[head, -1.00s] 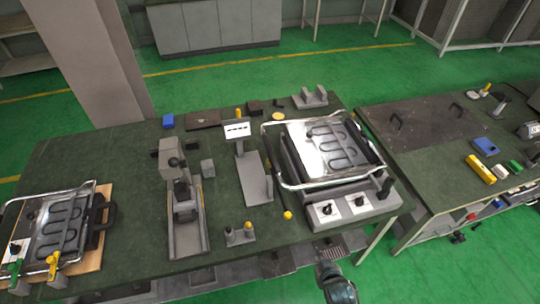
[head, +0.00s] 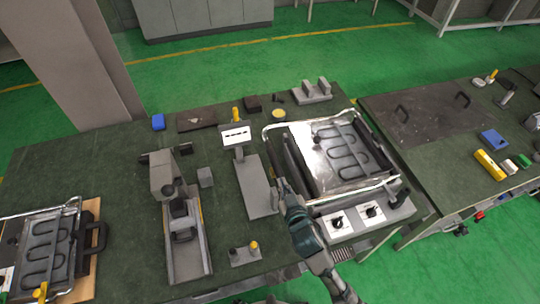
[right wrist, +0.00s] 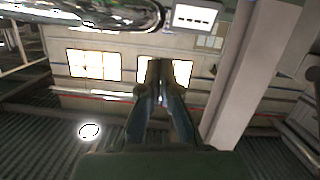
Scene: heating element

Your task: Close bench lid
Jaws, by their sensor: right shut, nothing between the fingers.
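A heating unit with a shiny metal plate (head: 312,172) and a dark looped heating element stands at the right end of the main green bench (head: 120,221). A chrome tube frame (head: 268,130) runs around it. A dark panel with two black handles lies flat on the right-hand bench (head: 378,101). I cannot tell which part is the lid. My right gripper (head: 280,186) is shut and empty, at the unit's left front beside the grey stand; contact is unclear. In the right wrist view its closed fingers (right wrist: 159,72) point ahead, with a chrome surface at upper left. My left gripper is not in view.
A grey upright fixture (head: 165,180) stands mid-bench, left of a grey stand with a white label (head: 235,136). A second heating unit (head: 45,240) sits at the far left. Yellow, blue and green items lie on the right-hand bench.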

